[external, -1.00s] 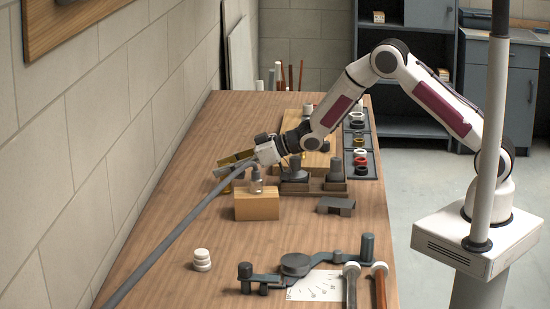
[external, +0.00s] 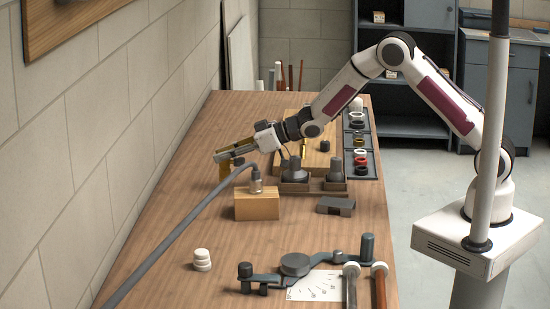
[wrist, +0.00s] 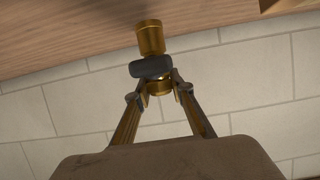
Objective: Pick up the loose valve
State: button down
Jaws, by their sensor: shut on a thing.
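The loose valve is a brass piece with a dark grey collar. In the wrist view, its brass body (wrist: 151,38) and dark collar (wrist: 151,68) show at the fingertips. My gripper (wrist: 155,90) is shut on it, with a finger on each side just by the collar. I cannot tell whether the valve clears the bench.
A grey hose (external: 165,245) rises from the front left to a fitting on a wooden block (external: 257,206), close to my gripper. A dark holder with grey fittings (external: 312,187) stands to the right. The wall (external: 100,110) is on the left.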

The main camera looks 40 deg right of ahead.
jog(key=shift+r, duration=3.15)
